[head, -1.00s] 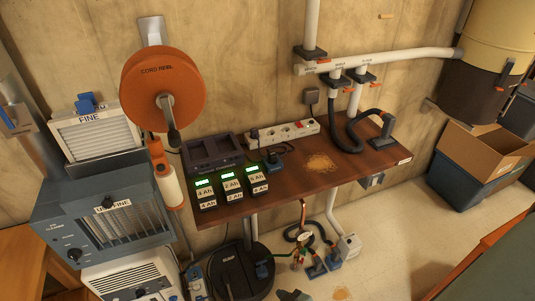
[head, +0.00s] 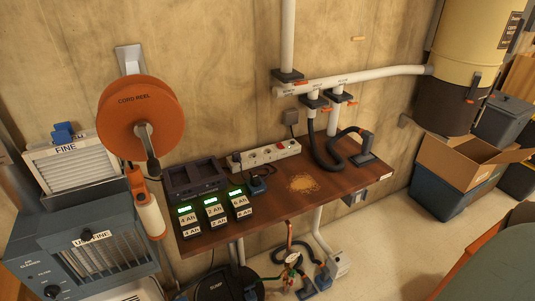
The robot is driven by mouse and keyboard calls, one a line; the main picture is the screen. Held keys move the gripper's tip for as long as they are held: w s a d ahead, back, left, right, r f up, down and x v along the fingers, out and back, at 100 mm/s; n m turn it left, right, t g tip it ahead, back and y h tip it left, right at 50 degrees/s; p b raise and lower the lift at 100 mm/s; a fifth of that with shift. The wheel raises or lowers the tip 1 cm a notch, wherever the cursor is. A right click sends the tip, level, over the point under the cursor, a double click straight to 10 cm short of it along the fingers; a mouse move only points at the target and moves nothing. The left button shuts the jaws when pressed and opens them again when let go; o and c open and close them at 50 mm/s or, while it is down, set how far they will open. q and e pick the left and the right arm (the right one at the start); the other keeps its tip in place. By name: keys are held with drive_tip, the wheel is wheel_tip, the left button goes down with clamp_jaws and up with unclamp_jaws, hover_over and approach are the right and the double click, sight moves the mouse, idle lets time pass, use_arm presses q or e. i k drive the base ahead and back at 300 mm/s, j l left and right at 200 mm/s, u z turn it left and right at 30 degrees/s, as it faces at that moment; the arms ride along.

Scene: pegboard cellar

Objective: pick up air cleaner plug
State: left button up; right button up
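The air cleaner (head: 85,245) is a blue-grey box with a front grille at the lower left. A dark plug (head: 236,157) sits at the strip's left end. I cannot tell which of these belongs to the air cleaner. Neither of my grippers shows in the head view.
An orange cord reel (head: 140,115) hangs left of the bench (head: 335,185). Battery packs with green displays (head: 212,207) stand at its front left. A black hose (head: 325,150) curves at the right. A green-topped surface (head: 495,260) fills the lower right.

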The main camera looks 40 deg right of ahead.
sight(255, 178)
drive_tip(key=i+l, duration=0.1)
drive_tip(key=l, duration=1.45)
drive_tip(key=i+l, duration=0.15)
drive_tip(key=l, duration=0.6)
